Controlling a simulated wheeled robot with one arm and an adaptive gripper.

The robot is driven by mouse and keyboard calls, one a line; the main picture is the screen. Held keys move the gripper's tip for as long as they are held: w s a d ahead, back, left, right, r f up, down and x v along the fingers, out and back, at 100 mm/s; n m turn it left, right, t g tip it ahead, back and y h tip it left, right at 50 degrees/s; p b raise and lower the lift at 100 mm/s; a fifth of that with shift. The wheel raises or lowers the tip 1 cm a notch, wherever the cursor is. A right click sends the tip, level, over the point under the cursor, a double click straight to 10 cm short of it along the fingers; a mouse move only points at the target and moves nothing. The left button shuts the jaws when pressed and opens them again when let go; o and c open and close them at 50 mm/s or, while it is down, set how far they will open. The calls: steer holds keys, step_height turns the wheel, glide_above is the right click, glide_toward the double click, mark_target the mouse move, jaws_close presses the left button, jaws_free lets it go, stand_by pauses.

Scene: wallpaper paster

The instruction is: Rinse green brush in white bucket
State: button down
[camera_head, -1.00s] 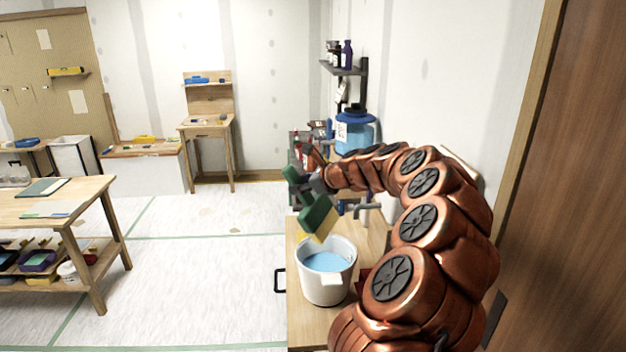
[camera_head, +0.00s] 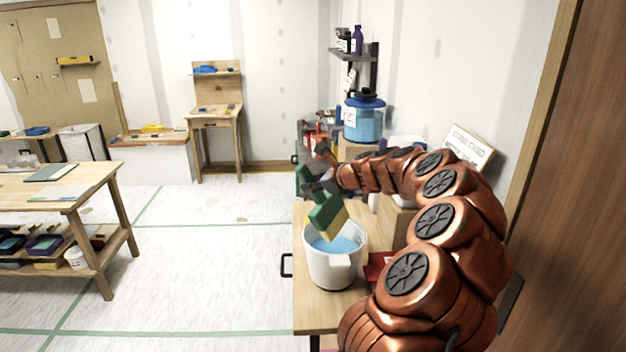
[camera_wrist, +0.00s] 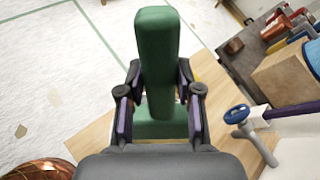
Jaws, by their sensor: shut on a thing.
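The green brush (camera_head: 326,216) has a green handle and block with pale yellow bristles pointing down. My gripper (camera_head: 318,186) is shut on it and holds it above the white bucket (camera_head: 332,268). The bristles overlap the bucket's opening in the head view; I cannot tell whether they touch the water. The bucket stands upright on a wooden counter and holds blue water (camera_head: 340,244). In the wrist view the brush (camera_wrist: 157,60) is between the two fingers of my gripper (camera_wrist: 160,100), and its block hides the bucket.
A blue water jug (camera_head: 364,120) stands behind my arm, below a wall shelf (camera_head: 358,52) with bottles. A red object (camera_head: 378,268) lies right of the bucket. A blue-handled tap (camera_wrist: 238,114) shows in the wrist view.

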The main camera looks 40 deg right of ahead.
mark_target(314, 209)
steer(key=shift+f+b, duration=1.1)
steer(key=shift+f, duration=1.85)
steer(key=shift+f, duration=1.45)
steer(key=shift+a, duration=0.1)
steer(key=shift+a+r, duration=0.15)
steer(key=shift+a, duration=0.95)
steer(key=shift+d, duration=0.1)
